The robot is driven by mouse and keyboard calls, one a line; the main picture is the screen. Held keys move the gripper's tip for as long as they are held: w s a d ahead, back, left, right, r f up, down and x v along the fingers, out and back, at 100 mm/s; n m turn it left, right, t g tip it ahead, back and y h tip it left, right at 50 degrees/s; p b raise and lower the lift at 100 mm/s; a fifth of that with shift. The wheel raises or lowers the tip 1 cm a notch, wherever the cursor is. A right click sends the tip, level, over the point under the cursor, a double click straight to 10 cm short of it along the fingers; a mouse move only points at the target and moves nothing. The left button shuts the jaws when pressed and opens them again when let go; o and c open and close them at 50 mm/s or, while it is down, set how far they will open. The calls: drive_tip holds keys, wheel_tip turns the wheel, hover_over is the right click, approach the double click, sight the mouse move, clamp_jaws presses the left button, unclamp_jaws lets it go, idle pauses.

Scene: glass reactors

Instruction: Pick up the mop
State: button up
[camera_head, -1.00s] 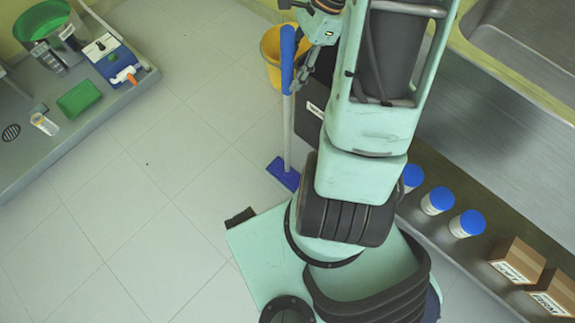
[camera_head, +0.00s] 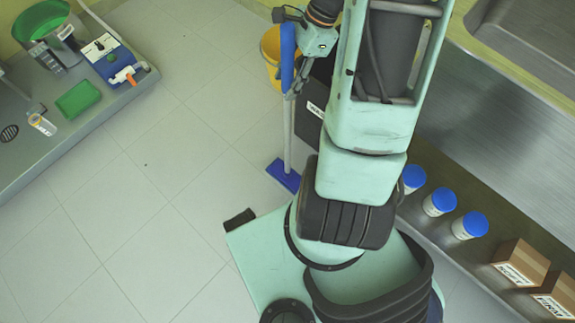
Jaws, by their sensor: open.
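The mop stands upright on the floor, with a blue upper handle (camera_head: 288,55), a pale pole (camera_head: 289,130) and a flat blue head (camera_head: 283,175). My gripper (camera_head: 286,54) is open at the blue handle, with one dark finger near the handle's top and the other near its lower end. The handle overlaps the gap between the fingers. I cannot tell whether any finger touches it. My arm hides the floor to the right of the mop.
A yellow bucket (camera_head: 270,56) stands just behind the mop, and a dark labelled box (camera_head: 314,115) is to its right. Blue-lidded jars (camera_head: 440,201) and cardboard boxes (camera_head: 520,266) line the right shelf. A grey bench (camera_head: 75,125) is at the left. The floor between is clear.

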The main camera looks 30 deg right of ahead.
drive_tip(key=shift+c, duration=0.6)
drive_tip(key=c, duration=1)
clamp_jaws()
